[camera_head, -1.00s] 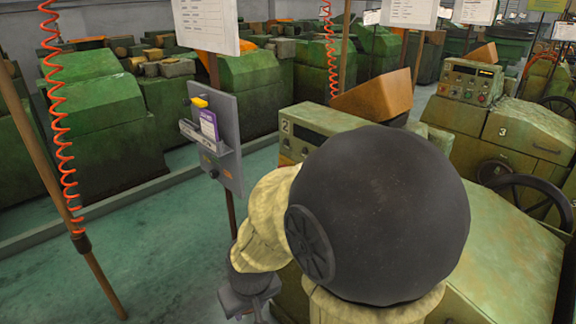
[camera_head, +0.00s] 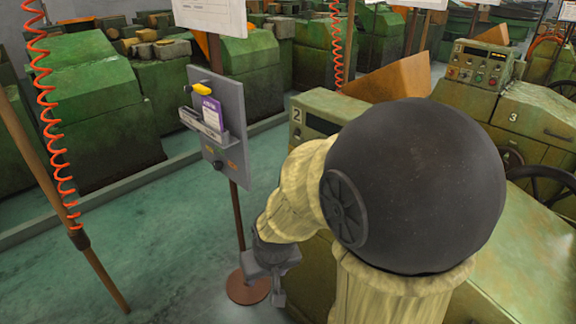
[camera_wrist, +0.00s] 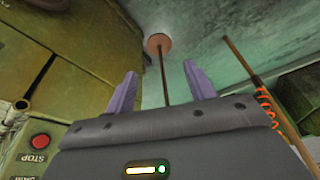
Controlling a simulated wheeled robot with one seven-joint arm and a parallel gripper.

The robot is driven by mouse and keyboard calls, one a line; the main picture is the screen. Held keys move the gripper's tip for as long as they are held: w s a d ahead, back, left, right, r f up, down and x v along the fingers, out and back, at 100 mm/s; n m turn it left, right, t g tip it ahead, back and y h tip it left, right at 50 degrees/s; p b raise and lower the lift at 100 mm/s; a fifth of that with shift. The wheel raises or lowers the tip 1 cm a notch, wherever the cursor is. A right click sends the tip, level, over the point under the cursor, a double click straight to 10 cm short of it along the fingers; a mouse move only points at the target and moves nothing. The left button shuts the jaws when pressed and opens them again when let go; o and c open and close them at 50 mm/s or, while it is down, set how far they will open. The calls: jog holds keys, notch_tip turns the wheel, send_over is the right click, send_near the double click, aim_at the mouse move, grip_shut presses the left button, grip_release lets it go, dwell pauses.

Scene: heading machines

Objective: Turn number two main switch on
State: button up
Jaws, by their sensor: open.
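The number two machine (camera_head: 318,108) stands behind my arm in the head view, marked with a white 2. My arm hides most of its front panel, and I cannot make out a main switch there. A grey board (camera_head: 222,125) on a post, with a yellow item, a purple-and-white card and a dark knob, stands left of it. My gripper (camera_head: 272,288) hangs low beside the post's foot in the head view. In the wrist view my gripper (camera_wrist: 160,88) has two purple fingers spread apart with nothing between them. A red STOP button (camera_wrist: 40,141) shows at lower left there.
The number three machine (camera_head: 475,68) stands at the back right. A wooden pole with an orange coiled cord (camera_head: 52,130) stands at the left. The post's round base (camera_head: 248,288) is on the floor. The green floor (camera_head: 165,245) at left is open.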

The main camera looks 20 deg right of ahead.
jog(key=w+r+m+t+h+b, duration=0.2)
jog(key=w+m+t, duration=0.2)
jog(key=w, duration=1)
jog(key=w+r+m+t+h+b, duration=0.15)
jog(key=w+m+t, duration=0.3)
jog(key=w, duration=0.95)
jog(key=w+d+m+h+b, duration=0.3)
jog(key=w+d+m+h, duration=0.15)
jog(key=m+h, duration=0.2)
jog(key=f+m+g+h, duration=0.1)
jog(key=m+g+h, duration=0.1)
jog(key=s+f+m+g+h+b, duration=0.1)
jog(key=m+h, duration=0.1)
jog(key=m, duration=0.1)
jog(key=s+f+m+g+h, duration=0.1)
jog(key=m+g+h, duration=0.1)
jog(key=h, duration=0.1)
jog(key=shift+s+d+f+m+g+b, duration=0.25)
jog(key=shift+f+m+g+b, duration=0.05)
jog(key=shift+f+g+b, duration=0.05)
jog(key=p+x, duration=0.2)
jog(key=x, duration=1.5)
jog(key=shift+d+p, duration=0.2)
jog(key=shift+p, duration=0.2)
